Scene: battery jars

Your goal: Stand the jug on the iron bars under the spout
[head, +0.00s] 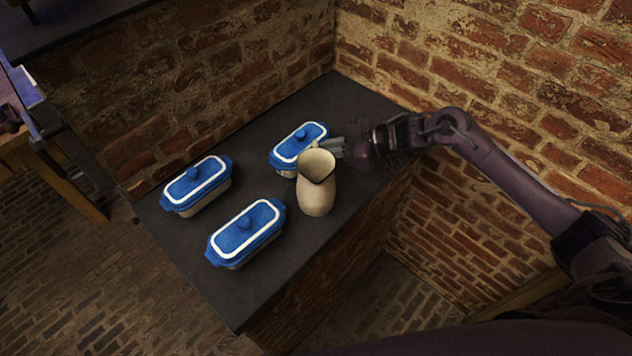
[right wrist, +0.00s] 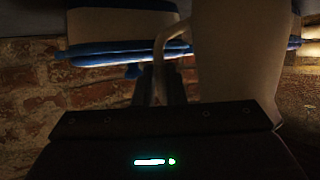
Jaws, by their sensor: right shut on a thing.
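The jug (head: 317,188) is cream-coloured, with a wide open mouth, and looks roughly upright over the dark counter. I cannot tell whether its base touches the counter. My right gripper (head: 335,147) reaches in from the right and is shut on the jug's handle. In the right wrist view the jug (right wrist: 238,50) fills the upper right, and its curved handle (right wrist: 172,38) runs down between the fingers (right wrist: 160,82). The iron bars and the spout are not in view. My left gripper is not in view.
Three blue-lidded dishes stand on the dark counter (head: 190,250): one behind the jug (head: 298,143), one at left (head: 197,186), one in front (head: 245,232). Brick walls (head: 480,60) rise behind and to the right. The counter's front corner is bare. A wooden table (head: 50,165) stands far left.

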